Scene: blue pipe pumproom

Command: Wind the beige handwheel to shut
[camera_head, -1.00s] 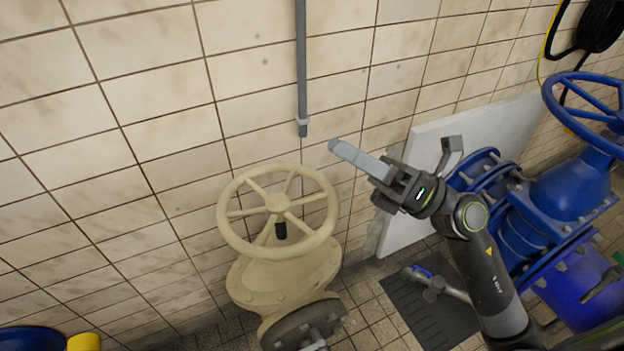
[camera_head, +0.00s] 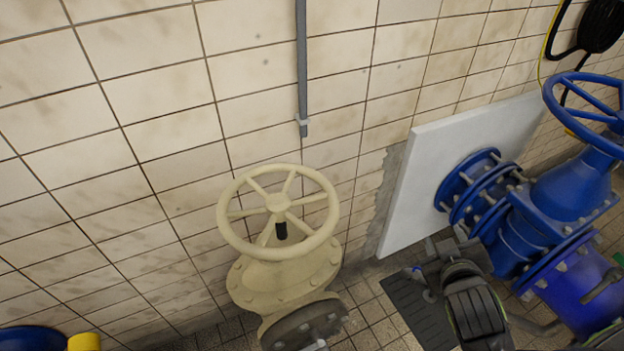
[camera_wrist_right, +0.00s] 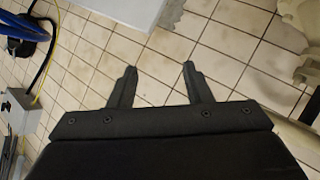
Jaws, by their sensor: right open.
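The beige handwheel (camera_head: 278,203) sits on top of a beige valve body (camera_head: 262,283) left of centre in the head view. It is a round rim with several spokes and a dark stem below its hub. Nothing touches it. My right arm is low at the right of the head view, beside the blue valve; the gripper (camera_head: 445,258) is apart from the wheel, and its fingers are hard to make out there. In the right wrist view both fingers (camera_wrist_right: 156,80) are spread with nothing between them. A cream shape at that view's right edge may be the valve. My left gripper is out of view.
A blue valve with a blue handwheel (camera_head: 598,112) stands at the right, in front of a white panel (camera_head: 412,195). A grey vertical pipe (camera_head: 302,70) runs down the tiled wall behind the beige wheel. A grey box (camera_wrist_right: 18,112) shows in the wrist view. Space above the beige wheel is clear.

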